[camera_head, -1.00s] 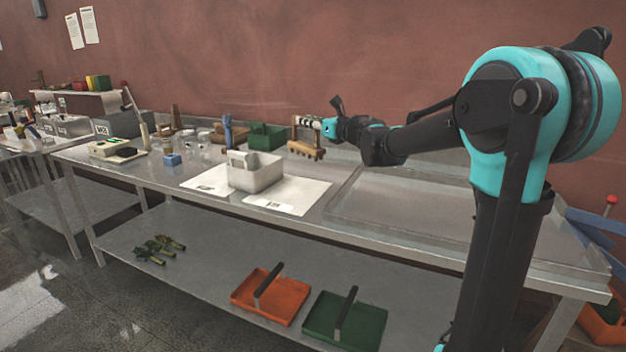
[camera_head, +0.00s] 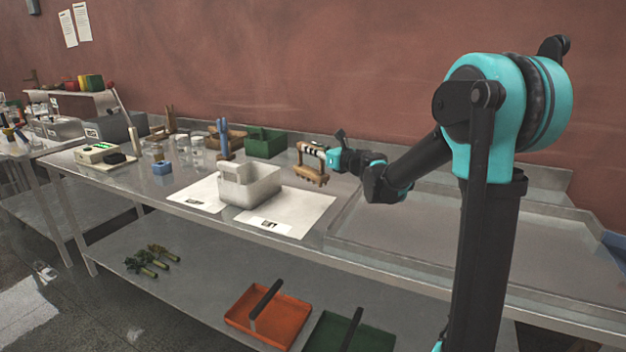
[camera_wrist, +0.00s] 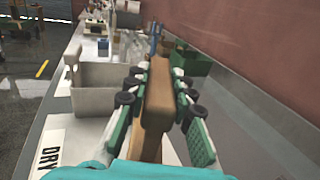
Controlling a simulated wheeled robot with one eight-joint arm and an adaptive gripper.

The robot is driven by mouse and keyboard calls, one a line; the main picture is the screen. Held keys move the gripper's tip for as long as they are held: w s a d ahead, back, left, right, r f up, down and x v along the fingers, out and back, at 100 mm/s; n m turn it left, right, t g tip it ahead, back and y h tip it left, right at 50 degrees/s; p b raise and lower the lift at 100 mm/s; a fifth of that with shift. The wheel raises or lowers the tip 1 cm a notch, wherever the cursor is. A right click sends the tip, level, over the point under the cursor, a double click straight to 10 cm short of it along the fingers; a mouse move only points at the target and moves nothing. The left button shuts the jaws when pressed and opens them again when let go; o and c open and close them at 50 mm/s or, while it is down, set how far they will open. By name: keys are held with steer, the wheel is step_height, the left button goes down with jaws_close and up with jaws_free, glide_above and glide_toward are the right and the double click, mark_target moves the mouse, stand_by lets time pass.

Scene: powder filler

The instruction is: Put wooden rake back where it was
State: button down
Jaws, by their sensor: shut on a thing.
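The wooden rake (camera_head: 311,174) is held by my gripper (camera_head: 328,158) above the steel table, to the right of the grey-white bin. Its toothed bar hangs lowest in the head view. In the wrist view the rake's brown wood (camera_wrist: 159,95) fills the space between the two green and white fingers of my gripper (camera_wrist: 160,100). The fingers are shut on it. The far end of the rake is hidden in the wrist view.
A shallow steel tray area (camera_head: 400,230) on the right is empty.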

mark_target(313, 176)
step_height(313, 176, down, 10)
steer(key=shift+f, duration=0.1)
stand_by(0.4)
steer(key=c, duration=1.3)
jaws_free()
steer(key=shift+f, duration=0.1)
steer(key=v, duration=1.2)
steer(key=shift+d, duration=0.1)
